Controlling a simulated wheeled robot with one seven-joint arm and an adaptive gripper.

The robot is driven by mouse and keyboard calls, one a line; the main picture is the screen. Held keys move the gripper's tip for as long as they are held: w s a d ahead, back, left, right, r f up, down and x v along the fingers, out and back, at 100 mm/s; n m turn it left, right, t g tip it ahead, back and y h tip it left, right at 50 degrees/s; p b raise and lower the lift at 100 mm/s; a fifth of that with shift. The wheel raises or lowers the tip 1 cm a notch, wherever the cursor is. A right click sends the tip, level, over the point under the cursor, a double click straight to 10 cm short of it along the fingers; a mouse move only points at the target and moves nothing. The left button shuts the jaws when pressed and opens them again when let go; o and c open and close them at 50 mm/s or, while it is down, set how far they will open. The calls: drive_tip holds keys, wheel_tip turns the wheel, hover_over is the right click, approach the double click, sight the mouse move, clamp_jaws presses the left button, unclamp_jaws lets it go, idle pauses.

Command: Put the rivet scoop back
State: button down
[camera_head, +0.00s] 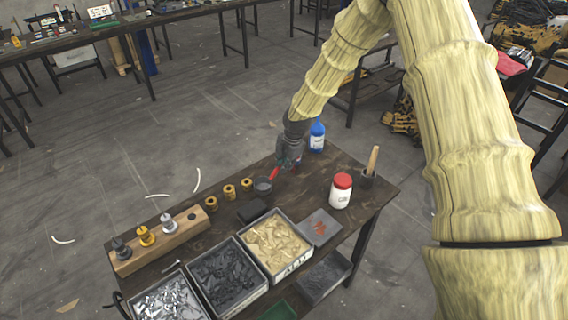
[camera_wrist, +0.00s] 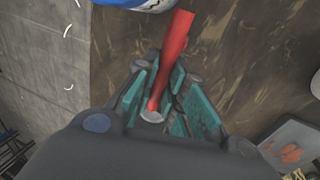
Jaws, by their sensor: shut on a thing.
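The rivet scoop has a red handle (camera_head: 274,173) and a small round grey bowl (camera_head: 264,185), to the left of my gripper (camera_head: 291,160) in the head view. In the wrist view my gripper (camera_wrist: 165,95) is shut on the red handle (camera_wrist: 177,40), which runs up between the green-padded fingers.
A blue bottle (camera_head: 317,138), a red-lidded white jar (camera_head: 341,192) and a dark holder (camera_head: 367,179) with a wooden handle are to the right. Rivet bins (camera_head: 272,245), a grey tray (camera_head: 320,227) and a wooden stand (camera_head: 160,242) fill the front and left.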

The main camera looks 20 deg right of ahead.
drive_tip(key=c, duration=1.5)
unclamp_jaws()
drive_tip(key=shift+o, duration=0.2)
drive_tip(key=shift+r, duration=0.15)
drive_tip(key=b+v, duration=0.2)
drive_tip(key=v, duration=1)
